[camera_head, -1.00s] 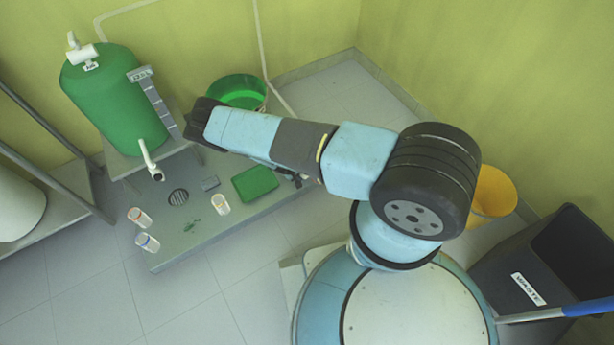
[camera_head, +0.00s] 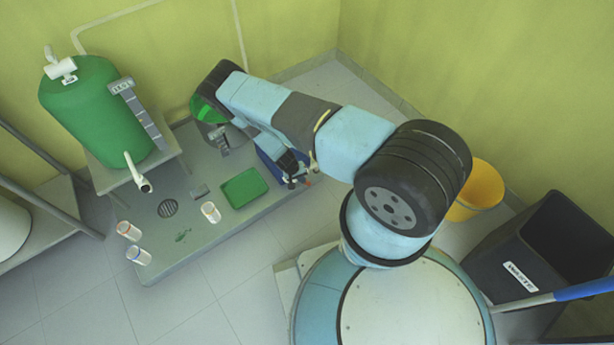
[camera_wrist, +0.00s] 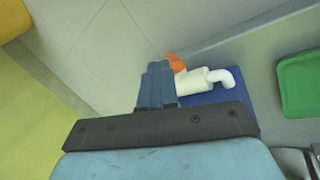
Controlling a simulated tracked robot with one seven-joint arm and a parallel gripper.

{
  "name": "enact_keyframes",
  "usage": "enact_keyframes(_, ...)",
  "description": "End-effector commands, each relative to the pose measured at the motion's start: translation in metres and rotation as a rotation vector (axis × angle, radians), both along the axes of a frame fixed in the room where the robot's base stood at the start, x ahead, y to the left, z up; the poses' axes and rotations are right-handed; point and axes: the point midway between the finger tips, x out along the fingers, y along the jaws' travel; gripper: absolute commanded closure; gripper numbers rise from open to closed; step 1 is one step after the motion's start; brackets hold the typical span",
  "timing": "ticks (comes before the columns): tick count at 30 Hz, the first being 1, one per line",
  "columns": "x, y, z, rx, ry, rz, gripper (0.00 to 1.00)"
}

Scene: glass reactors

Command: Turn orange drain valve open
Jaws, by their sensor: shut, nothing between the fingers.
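The drain valve with its orange handle (camera_wrist: 176,63) and a white body with a bent white spout (camera_wrist: 205,79) shows in the wrist view, above a blue surface (camera_wrist: 242,88). My gripper (camera_wrist: 158,72) is shut and empty, with its blue-grey fingers just left of the orange handle. Whether they touch it I cannot tell. In the head view a small orange spot (camera_head: 308,183) shows beside my gripper, below my arm. My arm hides most of the blue thing (camera_head: 266,168) there.
A green tray (camera_head: 244,188) and a white cup (camera_head: 210,212) lie on the grey platform (camera_head: 190,250). A green tank (camera_head: 95,115) stands at the left. A yellow bucket (camera_head: 478,188) and a black waste bin (camera_head: 545,265) are at the right. The floor in front is clear.

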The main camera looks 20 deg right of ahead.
Motion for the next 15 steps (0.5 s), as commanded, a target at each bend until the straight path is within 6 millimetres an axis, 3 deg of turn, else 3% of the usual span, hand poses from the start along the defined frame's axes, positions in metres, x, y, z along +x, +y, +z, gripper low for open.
enact_keyframes(7, -0.003, -0.022, 0.002, 0.109, -0.013, -0.308, 1.00)
enact_keyframes(15, 0.009, -0.042, 0.014, 0.223, -0.042, -0.630, 1.00)
